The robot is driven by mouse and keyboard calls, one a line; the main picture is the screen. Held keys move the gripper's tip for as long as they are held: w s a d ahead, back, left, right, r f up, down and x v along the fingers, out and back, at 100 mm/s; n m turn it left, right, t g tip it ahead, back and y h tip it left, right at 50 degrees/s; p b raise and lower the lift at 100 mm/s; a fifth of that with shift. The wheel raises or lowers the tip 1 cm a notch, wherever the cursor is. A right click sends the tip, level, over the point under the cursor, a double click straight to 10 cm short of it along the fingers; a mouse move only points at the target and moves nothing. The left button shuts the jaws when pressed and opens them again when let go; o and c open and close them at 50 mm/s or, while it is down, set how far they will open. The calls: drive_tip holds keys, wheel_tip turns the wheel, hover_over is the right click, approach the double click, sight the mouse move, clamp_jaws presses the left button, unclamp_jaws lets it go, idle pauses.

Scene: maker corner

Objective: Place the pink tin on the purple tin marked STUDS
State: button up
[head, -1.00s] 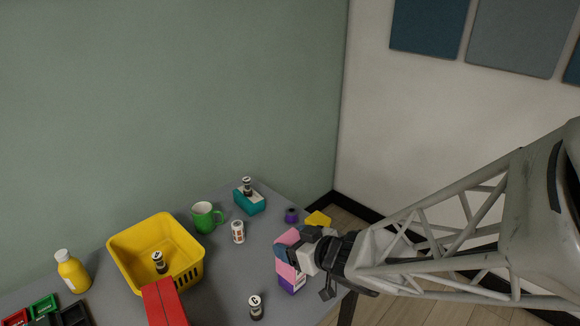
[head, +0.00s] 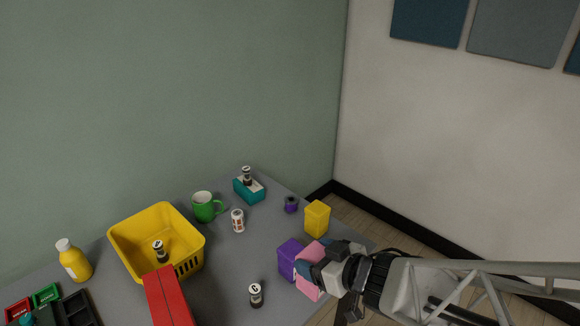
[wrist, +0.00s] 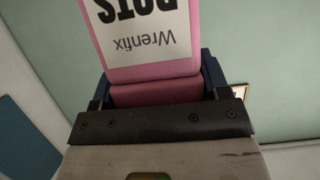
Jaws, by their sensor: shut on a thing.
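My gripper (head: 314,273) is shut on the pink tin (head: 308,287) near the table's right edge in the head view. In the wrist view the pink tin (wrist: 150,75) sits between the fingers, with a white label reading "Wrenfix" upside down and a second word cut off by the frame. The purple tin (head: 288,257) stands on the table just left of the pink tin, its top bare. The pink tin overlaps its right side in the head view; I cannot tell whether they touch. No STUDS marking is readable on the purple tin.
A yellow tin (head: 317,219) and a small purple object (head: 291,205) stand behind. A black-and-white jar (head: 256,298) stands at front left. Further left are a red box (head: 168,298), yellow basket (head: 122,250), green mug (head: 203,208), another jar (head: 238,226) and a teal box (head: 255,195).

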drive_tip(key=shift+w, duration=0.15)
drive_tip(key=w+a, duration=0.2)
drive_tip(key=w, duration=0.5)
drive_tip(key=w+a+f, duration=0.1)
drive_tip(key=w+a, duration=0.1)
drive_tip(key=w, duration=0.5)
drive_tip(key=shift+w+a+f, duration=0.15)
drive_tip(key=shift+a+f, duration=0.05)
drive_tip(key=shift+a, duration=0.05)
drive_tip(key=shift+w+a+f, duration=0.1)
drive_tip(key=shift+w+f, duration=0.1)
drive_tip(key=shift+f, duration=0.7)
drive_tip(key=shift+w+a+f, duration=0.1)
drive_tip(key=shift+w+f, duration=0.1)
drive_tip(key=shift+f, duration=0.7)
drive_tip(key=shift+f, duration=0.1)
drive_tip(key=o, duration=0.9)
drive_tip(key=shift+o, duration=0.2)
drive_tip(key=v, duration=1.2)
